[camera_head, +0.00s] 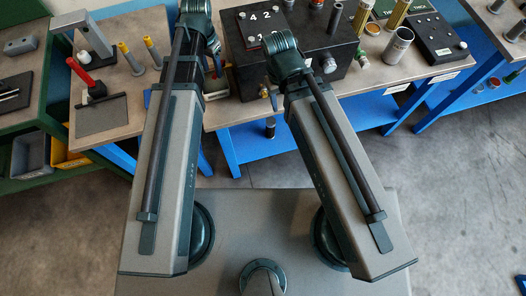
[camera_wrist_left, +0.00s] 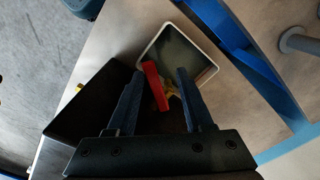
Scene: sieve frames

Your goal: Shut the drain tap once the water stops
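A red tap lever (camera_wrist_left: 155,85) on a small brass-coloured body shows in the left wrist view. My left gripper (camera_wrist_left: 160,74) is open, its two dark fingers apart with the lever between them. I cannot tell whether a finger touches it. A white-rimmed container (camera_wrist_left: 213,68) with a dark greenish inside lies just beyond the lever. Whether water is running does not show. In the head view my left arm reaches to the workbench, and its gripper is largely hidden. My right arm ends beside the black box (camera_head: 333,82); its gripper is not clear.
A left bench holds a red-handled tool (camera_head: 82,58) and yellow-topped posts (camera_head: 128,57). A black block (camera_wrist_left: 90,108) stands beside my left finger.

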